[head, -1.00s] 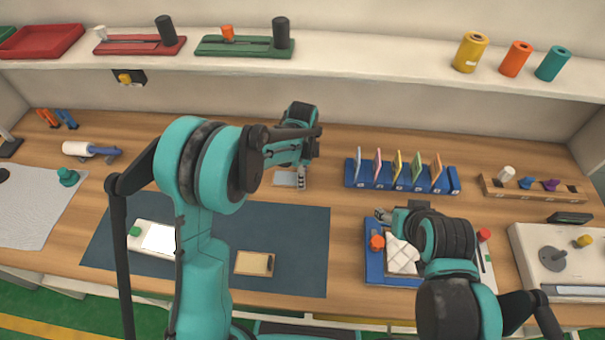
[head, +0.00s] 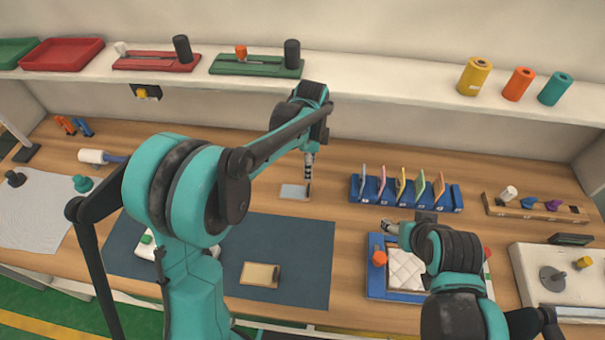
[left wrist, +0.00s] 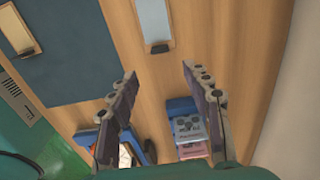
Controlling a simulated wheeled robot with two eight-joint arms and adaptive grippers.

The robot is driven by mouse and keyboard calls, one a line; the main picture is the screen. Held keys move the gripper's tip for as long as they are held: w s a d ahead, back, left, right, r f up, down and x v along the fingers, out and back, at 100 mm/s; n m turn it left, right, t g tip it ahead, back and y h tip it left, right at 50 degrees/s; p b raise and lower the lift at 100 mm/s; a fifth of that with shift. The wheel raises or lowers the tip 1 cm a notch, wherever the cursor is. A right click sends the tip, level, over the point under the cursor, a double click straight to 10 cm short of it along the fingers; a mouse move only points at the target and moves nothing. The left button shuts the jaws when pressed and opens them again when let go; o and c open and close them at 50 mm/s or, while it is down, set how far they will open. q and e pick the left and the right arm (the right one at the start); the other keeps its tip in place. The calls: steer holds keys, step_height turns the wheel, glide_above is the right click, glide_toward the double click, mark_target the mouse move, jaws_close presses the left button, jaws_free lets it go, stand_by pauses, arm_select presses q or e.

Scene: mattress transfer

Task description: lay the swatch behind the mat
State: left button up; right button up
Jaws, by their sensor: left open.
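The swatch (head: 295,192), a pale grey-blue rectangle with a dark tab, lies flat on the wooden bench behind the dark blue mat (head: 300,235). It is apart from the mat's back edge. In the left wrist view the swatch (left wrist: 153,20) shows at the top, with the mat (left wrist: 70,50) to its left. My left gripper (head: 309,185) is over the swatch's right end in the head view. In the wrist view its fingers (left wrist: 158,76) are spread with nothing between them. My right gripper (head: 389,227) is beside the blue tray; its fingers are too small to judge.
A tan card (head: 260,274) lies on the mat. A blue rack (head: 405,195) of coloured cards stands to the right. A blue tray (head: 378,288) with a white quilted pad (head: 405,270) is in front of the rack. A shelf (head: 390,85) runs above the bench.

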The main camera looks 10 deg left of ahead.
arm_select(q)
steer(key=s+a+r+n+t, duration=0.4)
steer(key=s+a+r+n, duration=0.3)
steer(key=s+r+n, duration=0.25)
steer(key=s+a+f+n+t, duration=0.2)
steer(key=s+a+n, duration=0.3)
steer(key=s+n, duration=0.3)
steer(key=shift+s+t, duration=0.6)
steer(key=shift+s, duration=0.75)
steer(key=shift+f+n, duration=0.1)
steer(key=shift+n, duration=0.15)
